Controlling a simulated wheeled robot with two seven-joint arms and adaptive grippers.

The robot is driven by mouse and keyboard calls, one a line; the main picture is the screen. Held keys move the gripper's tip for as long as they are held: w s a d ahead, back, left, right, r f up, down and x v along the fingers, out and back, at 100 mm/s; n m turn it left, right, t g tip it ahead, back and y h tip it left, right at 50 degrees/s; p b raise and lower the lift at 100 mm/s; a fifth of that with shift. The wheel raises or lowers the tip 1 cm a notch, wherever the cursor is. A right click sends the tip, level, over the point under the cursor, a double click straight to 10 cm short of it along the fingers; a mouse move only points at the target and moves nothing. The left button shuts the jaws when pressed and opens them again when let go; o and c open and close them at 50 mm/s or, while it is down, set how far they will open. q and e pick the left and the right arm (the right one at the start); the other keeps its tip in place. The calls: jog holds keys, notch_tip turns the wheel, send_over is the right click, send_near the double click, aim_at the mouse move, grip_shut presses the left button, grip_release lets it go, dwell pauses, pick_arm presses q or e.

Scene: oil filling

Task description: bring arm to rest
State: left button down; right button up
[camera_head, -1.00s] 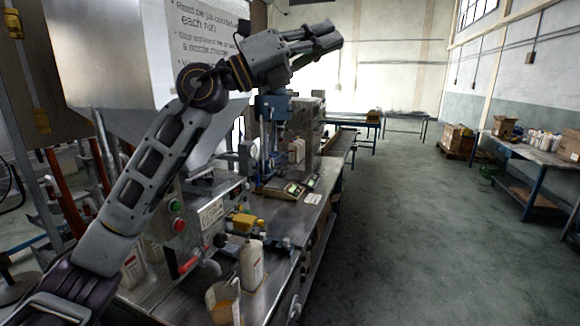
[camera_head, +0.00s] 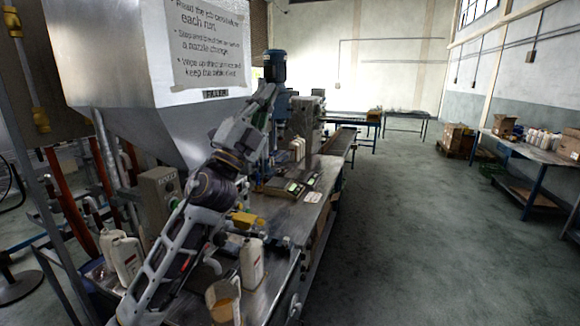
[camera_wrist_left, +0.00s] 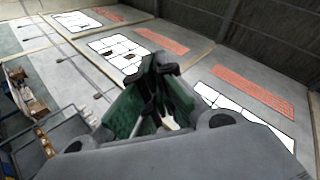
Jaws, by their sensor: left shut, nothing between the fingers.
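My left arm rises from the lower left of the head view. My left gripper (camera_head: 268,92) is at its upper end, in front of the blue machine (camera_head: 275,66) on the bench, pointing up and away. In the left wrist view the gripper's fingers (camera_wrist_left: 160,68) are together, with nothing held between them. The high windows and wall lie behind them there. My right gripper is not in view.
The steel bench (camera_head: 290,212) holds white bottles (camera_head: 252,262), a jug with amber liquid (camera_head: 224,300) and a scale (camera_head: 292,186). A large hopper (camera_head: 150,60) stands close behind my arm. The floor (camera_head: 410,230) to the right is clear.

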pick_arm(q)
jog(key=w+a+f+n+t+y, duration=0.35)
jog(key=a+f+n+y, duration=0.25)
jog(key=f+n+y, duration=0.5)
jog(key=s+a+f+n+g+y, duration=0.2)
jog(key=a+f+n+g+y, duration=0.1)
jog(key=f, duration=0.7)
jog(key=s+a+f+n+g+y, duration=0.1)
jog(key=a+f+n+g+y, duration=0.25)
jog(key=f, duration=0.65)
jog(key=s+a+f+n+g+y, duration=0.2)
jog(key=a+f+n, duration=0.2)
jog(key=f, duration=0.6)
jog(key=s+f+g+h, duration=0.2)
jog(key=s+f+g, duration=1.1)
jog(key=s+f, duration=1.5)
jog(key=f, duration=1.4)
jog(key=s+f, duration=0.2)
jog(key=f, duration=1.4)
jog(key=s+a+f+g, duration=0.1)
jog(key=s+a+f, duration=0.1)
jog(key=s+f, duration=0.8)
jog(key=s+a+f+g+b, duration=0.1)
jog(key=s+a+f, duration=0.1)
jog(key=s+f, duration=0.7)
jog(key=s, duration=0.3)
jog(key=shift+s+a+f+y, duration=0.2)
jog(key=shift+a+f+y, duration=0.05)
jog(key=shift+f+y, duration=0.15)
